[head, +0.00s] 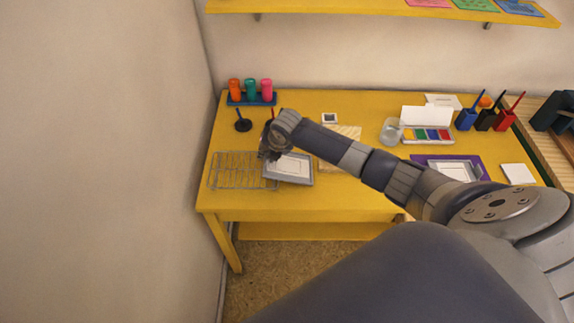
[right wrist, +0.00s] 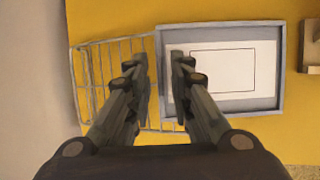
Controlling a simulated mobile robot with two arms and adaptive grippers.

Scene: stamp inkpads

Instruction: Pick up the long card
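A white card (right wrist: 236,70) with a thin dark rectangle outline lies in a grey tray (right wrist: 279,70) in the right wrist view. The tray also shows in the head view (head: 290,182) on the left part of the table, with the white card (head: 295,166) in it. My right gripper (right wrist: 157,65) is open, with nothing seen between its fingers. It is over the tray's left edge and the wire rack; its right finger hides a little of the card's left end. In the head view the right gripper (head: 268,153) is small and dark. My left gripper is not in view.
A wire rack (head: 232,172) lies left of the tray, beside the wall. Behind are a dark stamp-like thing (head: 243,124) and coloured cups (head: 251,90). A purple mat (head: 473,164) with another tray, a paint box (head: 427,117) and a glass (head: 391,131) stand at right.

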